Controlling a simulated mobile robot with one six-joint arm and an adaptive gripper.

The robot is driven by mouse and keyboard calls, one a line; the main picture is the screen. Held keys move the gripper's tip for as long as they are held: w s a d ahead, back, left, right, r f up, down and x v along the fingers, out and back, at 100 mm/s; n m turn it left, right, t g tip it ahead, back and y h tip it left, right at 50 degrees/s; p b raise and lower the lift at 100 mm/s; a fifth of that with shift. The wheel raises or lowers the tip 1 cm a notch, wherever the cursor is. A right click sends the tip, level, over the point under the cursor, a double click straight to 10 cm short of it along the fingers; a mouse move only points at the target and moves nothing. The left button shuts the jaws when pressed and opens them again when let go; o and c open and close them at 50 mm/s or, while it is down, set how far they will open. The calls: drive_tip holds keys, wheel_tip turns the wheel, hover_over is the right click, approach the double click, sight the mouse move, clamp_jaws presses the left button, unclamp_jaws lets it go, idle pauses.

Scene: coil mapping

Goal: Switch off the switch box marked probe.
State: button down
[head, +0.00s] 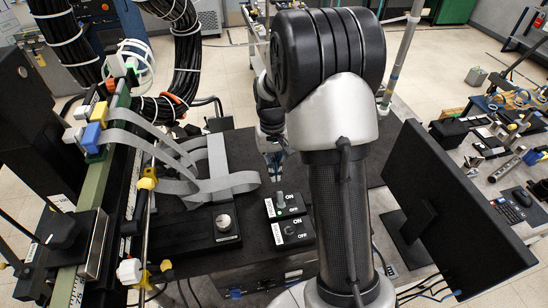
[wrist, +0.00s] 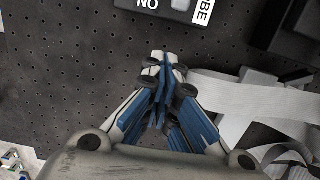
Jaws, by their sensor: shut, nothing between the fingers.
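Two black switch boxes with ON and OFF lettering stand on the black perforated table in the head view, a far one (head: 271,208) and a near one (head: 280,236). Each has a small knob or lever; their settings are too small to tell. In the wrist view, a dark box (wrist: 150,14) at the top edge shows an upside-down ON and a white label ending in "BE"; its lever is out of frame. My gripper (wrist: 164,62) is shut and empty, apart from that box on its ON side. In the head view my arm mostly hides the gripper.
Grey flat ribbon cables (head: 228,184) lie left of the boxes, also at right in the wrist view (wrist: 240,108). A black unit with a round metal knob (head: 223,222) stands left of them. A monitor (head: 440,200) stands right of my arm.

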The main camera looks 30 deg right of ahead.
sight(280, 198)
wheel_tip(280, 198, down, 2)
drive_tip(key=shift+s+f, duration=0.1)
drive_tip(key=shift+s, duration=0.05)
drive_tip(key=s, duration=0.1)
drive_tip(key=s+r, duration=0.1)
drive_tip(key=s+a+r, duration=0.1)
drive_tip(key=shift+s+p, duration=0.3)
drive_tip(key=shift+w+f, duration=0.1)
